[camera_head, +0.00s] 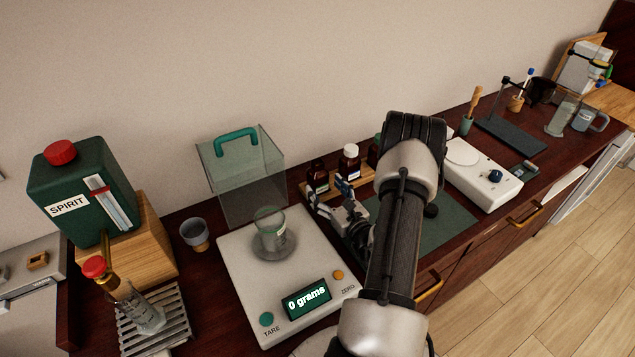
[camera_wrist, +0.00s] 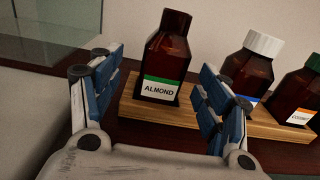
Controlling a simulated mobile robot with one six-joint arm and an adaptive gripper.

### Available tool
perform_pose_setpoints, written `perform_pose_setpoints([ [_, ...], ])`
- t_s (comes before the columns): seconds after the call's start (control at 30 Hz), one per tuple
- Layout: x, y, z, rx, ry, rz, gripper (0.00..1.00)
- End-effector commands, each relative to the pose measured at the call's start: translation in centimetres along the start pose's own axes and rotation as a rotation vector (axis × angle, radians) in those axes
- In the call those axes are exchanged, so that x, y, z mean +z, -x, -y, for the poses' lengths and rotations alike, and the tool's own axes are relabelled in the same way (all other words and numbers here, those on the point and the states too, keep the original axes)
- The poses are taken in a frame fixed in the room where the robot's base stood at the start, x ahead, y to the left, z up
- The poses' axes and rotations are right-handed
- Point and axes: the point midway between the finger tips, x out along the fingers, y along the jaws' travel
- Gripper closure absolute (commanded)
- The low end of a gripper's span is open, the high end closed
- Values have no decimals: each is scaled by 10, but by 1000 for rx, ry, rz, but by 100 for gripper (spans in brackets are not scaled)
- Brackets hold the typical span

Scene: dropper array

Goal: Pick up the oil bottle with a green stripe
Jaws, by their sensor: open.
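The oil bottle with a green stripe (camera_wrist: 165,60) is brown with a dark cap and a label reading ALMOND. It stands upright on a wooden rack (camera_wrist: 128,112). It also shows in the head view (camera_head: 318,176), at the rack's left end. My gripper (camera_wrist: 160,66) is open and empty, with its blue-padded fingers left and right of the bottle in the wrist view. The bottle appears ahead of the fingers; contact is not visible. In the head view, my gripper (camera_head: 342,200) is just in front of the rack.
A white-capped bottle with a blue stripe (camera_wrist: 248,70) and a green-capped bottle with an orange stripe (camera_wrist: 297,100) stand right of it. A scale (camera_head: 240,290) with a beaker (camera_head: 270,232) and a clear cover (camera_head: 240,175) are at left. A green mat (camera_head: 450,225) lies right of my arm.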

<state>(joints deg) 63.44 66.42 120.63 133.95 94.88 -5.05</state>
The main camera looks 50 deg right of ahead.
Motion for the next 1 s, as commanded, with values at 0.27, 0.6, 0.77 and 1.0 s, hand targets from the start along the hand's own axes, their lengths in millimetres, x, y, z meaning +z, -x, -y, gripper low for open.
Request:
perform_pose_setpoints([
  [0.27,4,-25,3,2,4,4,30],
  [0.6,6,-58,6,0,1,1,30],
  [0.77,6,-58,6,-1,0,1,30],
  [1.0,6,-57,6,0,0,1,45],
])
